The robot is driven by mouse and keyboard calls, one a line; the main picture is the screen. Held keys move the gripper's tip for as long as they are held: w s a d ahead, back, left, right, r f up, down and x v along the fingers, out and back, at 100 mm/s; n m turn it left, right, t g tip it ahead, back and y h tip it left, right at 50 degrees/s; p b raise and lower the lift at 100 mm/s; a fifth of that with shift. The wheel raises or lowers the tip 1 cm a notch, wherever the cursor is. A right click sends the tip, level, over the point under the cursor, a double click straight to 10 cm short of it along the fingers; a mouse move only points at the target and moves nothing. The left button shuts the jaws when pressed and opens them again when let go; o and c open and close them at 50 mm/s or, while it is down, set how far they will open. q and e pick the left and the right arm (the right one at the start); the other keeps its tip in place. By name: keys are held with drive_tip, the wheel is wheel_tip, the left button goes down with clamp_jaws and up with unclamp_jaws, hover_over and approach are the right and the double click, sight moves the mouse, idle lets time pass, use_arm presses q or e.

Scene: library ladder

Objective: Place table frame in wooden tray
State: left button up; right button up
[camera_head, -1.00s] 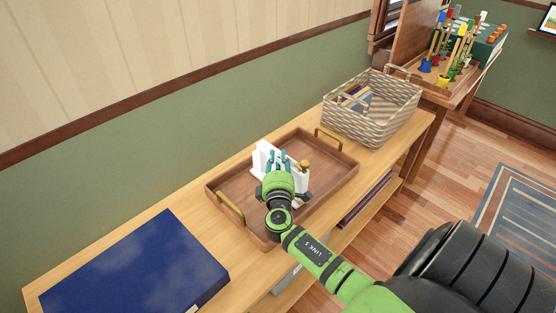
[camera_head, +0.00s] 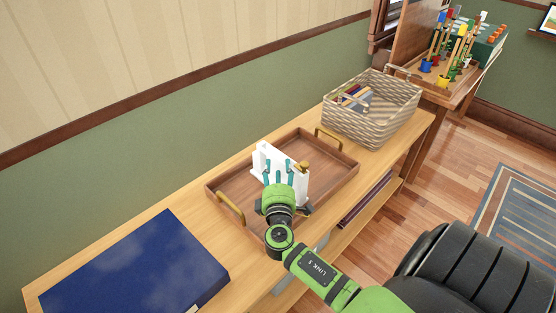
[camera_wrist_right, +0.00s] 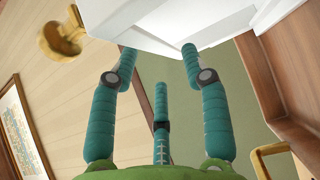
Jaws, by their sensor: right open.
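The white table frame (camera_head: 297,183) stands upright inside the brown wooden tray (camera_head: 338,172), near its middle. A brass knob (camera_head: 303,166) shows at its upper right. My right gripper (camera_head: 277,170) is open at the near side of the frame, its teal fingers overlapping the frame in the head view. In the right wrist view, the fingertips (camera_wrist_right: 158,58) are spread just below the white frame (camera_wrist_right: 165,22), holding nothing. I cannot tell whether a fingertip still touches it. The gripper hides part of the frame's front and base. My left gripper is not in view.
The tray has brass handles (camera_head: 231,208) and rests on a wooden shelf bench (camera_head: 180,206). A wicker basket (camera_head: 372,118) with books stands beyond it, right. A large blue book (camera_head: 140,268) lies nearer, left. A green wall runs close behind.

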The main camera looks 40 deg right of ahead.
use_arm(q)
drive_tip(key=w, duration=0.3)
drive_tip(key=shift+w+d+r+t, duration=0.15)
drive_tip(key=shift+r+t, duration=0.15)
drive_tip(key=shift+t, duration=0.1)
use_arm(e)
drive_tip(key=v, duration=0.7)
drive_tip(key=shift+s+a, duration=0.25)
drive_tip(key=shift+s, duration=0.05)
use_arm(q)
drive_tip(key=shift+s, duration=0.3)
